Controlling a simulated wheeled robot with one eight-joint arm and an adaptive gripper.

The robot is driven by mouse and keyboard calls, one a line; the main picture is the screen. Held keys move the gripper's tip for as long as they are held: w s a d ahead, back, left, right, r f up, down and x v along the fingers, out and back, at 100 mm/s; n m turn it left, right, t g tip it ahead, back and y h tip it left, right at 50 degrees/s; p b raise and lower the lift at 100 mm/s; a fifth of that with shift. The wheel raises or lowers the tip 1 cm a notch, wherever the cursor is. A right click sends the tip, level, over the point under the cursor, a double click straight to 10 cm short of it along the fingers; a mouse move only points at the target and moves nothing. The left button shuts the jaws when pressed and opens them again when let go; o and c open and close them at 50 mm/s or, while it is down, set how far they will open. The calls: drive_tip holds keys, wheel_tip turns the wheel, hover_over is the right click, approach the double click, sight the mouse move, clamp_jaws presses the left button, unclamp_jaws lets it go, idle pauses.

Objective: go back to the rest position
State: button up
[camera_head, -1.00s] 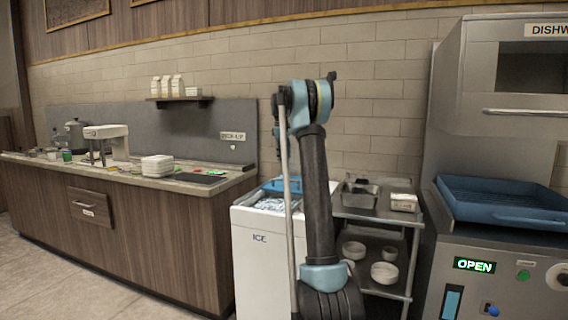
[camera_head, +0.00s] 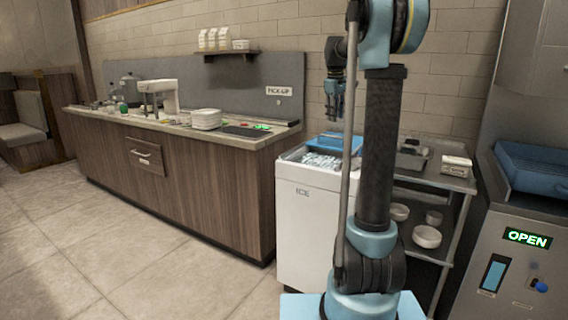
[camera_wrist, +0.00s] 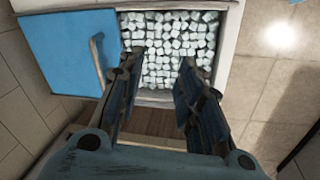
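My arm stands upright in the right half of the head view, with its elbow at the top edge. My gripper (camera_head: 335,105) hangs down behind the upright link, over the ice bin (camera_head: 306,215). In the wrist view my gripper (camera_wrist: 159,63) has its two fingers wide apart with nothing between them. Below it lies the ice (camera_wrist: 168,45) in the open bin, with the blue lid (camera_wrist: 65,48) pushed to one side. There is a visible gap between the fingers and the ice in the head view.
A metal cart (camera_head: 440,180) with bowls stands right of the bin. A dishwasher (camera_head: 520,235) showing OPEN is at the far right. The tiled floor at left is clear.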

drive_tip(key=s+a+f+m, duration=0.1)
drive_tip(key=s+f+m, duration=0.15)
drive_tip(key=s, duration=1.15)
drive_tip(key=s+a+f+m, duration=0.1)
drive_tip(key=s+f+m, duration=0.2)
drive_tip(key=s+f, duration=0.9)
drive_tip(key=s+f+m, duration=0.3)
drive_tip(key=s+f, duration=1)
drive_tip(key=s, duration=0.6)
drive_tip(key=shift+s+a+y, duration=0.4)
drive_tip(key=shift+w+f, duration=0.15)
drive_tip(key=shift+w, duration=0.3)
